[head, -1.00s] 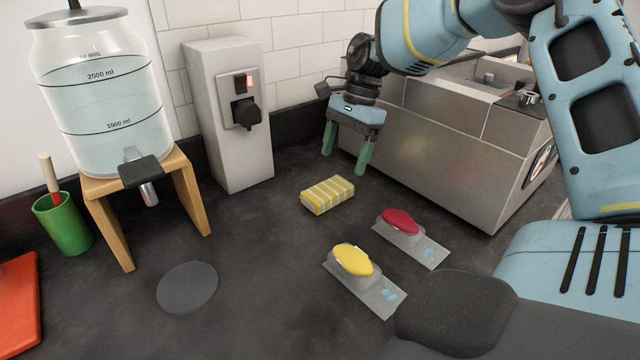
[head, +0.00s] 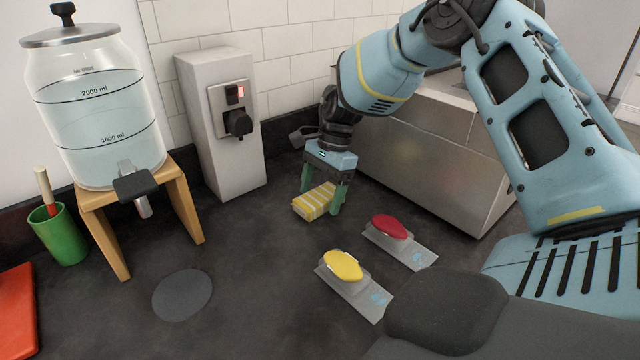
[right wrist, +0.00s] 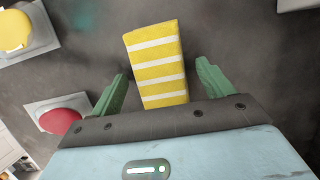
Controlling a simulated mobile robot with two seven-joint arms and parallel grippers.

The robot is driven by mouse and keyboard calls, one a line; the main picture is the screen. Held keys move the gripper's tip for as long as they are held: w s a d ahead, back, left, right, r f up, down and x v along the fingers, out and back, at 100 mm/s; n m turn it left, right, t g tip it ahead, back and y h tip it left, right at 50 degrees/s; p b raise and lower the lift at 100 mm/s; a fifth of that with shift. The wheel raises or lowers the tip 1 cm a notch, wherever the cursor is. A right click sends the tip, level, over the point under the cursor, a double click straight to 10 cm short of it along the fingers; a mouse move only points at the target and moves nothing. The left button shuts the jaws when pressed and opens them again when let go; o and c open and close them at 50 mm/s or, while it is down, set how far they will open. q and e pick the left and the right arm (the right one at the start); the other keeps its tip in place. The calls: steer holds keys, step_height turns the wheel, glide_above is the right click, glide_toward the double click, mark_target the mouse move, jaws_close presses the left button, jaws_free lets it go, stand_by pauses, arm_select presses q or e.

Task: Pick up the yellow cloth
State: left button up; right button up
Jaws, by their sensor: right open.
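The yellow cloth (head: 314,203) is a folded block with white stripes, lying on the dark counter in the head view. It also shows in the right wrist view (right wrist: 157,65), reaching from between the fingers out past their tips. My right gripper (head: 321,198) is open and pointing down at the cloth, one green finger on either side. In the right wrist view the gripper (right wrist: 161,75) has a gap between the cloth and the right finger; the left finger is closer to it. The left gripper is out of view.
A yellow button (head: 343,266) and a red button (head: 391,228) on grey plates sit in front of the cloth. A grey post with a switch (head: 222,125) stands behind left, a metal unit (head: 432,165) to the right. A water dispenser (head: 97,125) stands left.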

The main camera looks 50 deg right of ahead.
mark_target(316, 197)
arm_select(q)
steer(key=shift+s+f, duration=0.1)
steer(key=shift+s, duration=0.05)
arm_select(e)
steer(key=shift+c, duration=0.9)
steer(key=c, duration=0.9)
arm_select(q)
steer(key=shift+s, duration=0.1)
arm_select(e)
steer(key=shift+r, duration=0.15)
steer(key=shift+r, duration=0.55)
step_height(316, 197, up, 2)
steer(key=shift+r+b, duration=0.15)
steer(key=shift+b, duration=0.3)
arm_select(q)
steer(key=shift+p, duration=0.4)
arm_select(e)
steer(key=s, duration=0.5)
steer(key=s+a+r, duration=0.1)
steer(key=s, duration=0.4)
steer(key=s+a, duration=0.1)
steer(key=s, duration=0.5)
steer(key=shift+a+r, duration=0.15)
